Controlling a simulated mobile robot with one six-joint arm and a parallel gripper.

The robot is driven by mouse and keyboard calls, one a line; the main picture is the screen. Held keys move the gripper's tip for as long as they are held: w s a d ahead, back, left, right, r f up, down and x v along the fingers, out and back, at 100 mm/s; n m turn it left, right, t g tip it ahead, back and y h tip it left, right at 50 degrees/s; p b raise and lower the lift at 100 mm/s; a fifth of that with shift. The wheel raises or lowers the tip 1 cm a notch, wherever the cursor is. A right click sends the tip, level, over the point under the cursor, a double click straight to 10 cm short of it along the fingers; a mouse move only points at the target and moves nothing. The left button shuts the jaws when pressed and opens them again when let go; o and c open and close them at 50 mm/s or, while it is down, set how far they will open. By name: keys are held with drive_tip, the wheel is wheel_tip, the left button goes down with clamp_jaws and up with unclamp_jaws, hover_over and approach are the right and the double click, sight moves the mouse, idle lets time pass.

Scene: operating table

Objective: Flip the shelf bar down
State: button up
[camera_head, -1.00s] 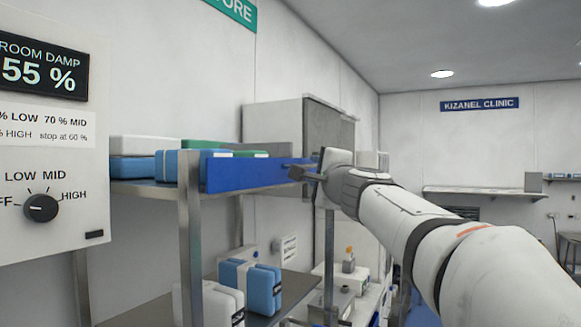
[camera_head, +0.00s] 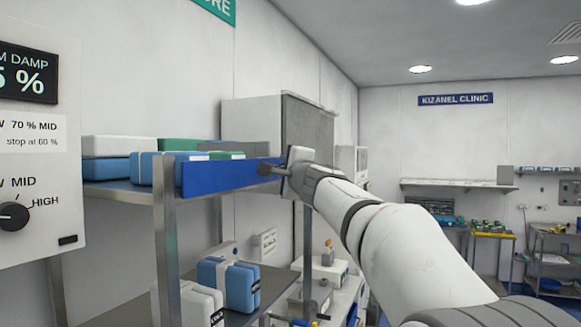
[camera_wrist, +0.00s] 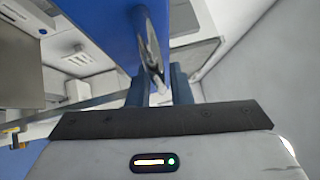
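The shelf bar is a long blue panel (camera_head: 225,176) standing upright along the front edge of the upper shelf. It also fills the upper middle of the wrist view (camera_wrist: 108,28). A shiny metal handle (camera_wrist: 150,45) sticks out from it there. My gripper (camera_head: 268,169) is at the bar's right end. In the wrist view its two dark fingers (camera_wrist: 159,86) stand apart, with the handle's near end between or just beyond them. A gap shows between the fingers, and I cannot tell whether they touch the handle.
Blue, white and green packs (camera_head: 118,146) lie on the upper shelf behind the bar. A metal post (camera_head: 166,250) stands at the shelf's front. More packs (camera_head: 228,280) sit on the lower shelf. A control panel (camera_head: 35,150) is at the left, and a grey cabinet (camera_head: 306,130) is behind my gripper.

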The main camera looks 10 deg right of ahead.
clamp_jaws()
drive_tip(key=shift+d+f+b, duration=0.1)
drive_tip(key=shift+f+b, duration=0.1)
drive_tip(key=shift+b, duration=0.8)
drive_tip(key=shift+f+m+b, duration=0.1)
drive_tip(key=shift+m+b, duration=0.2)
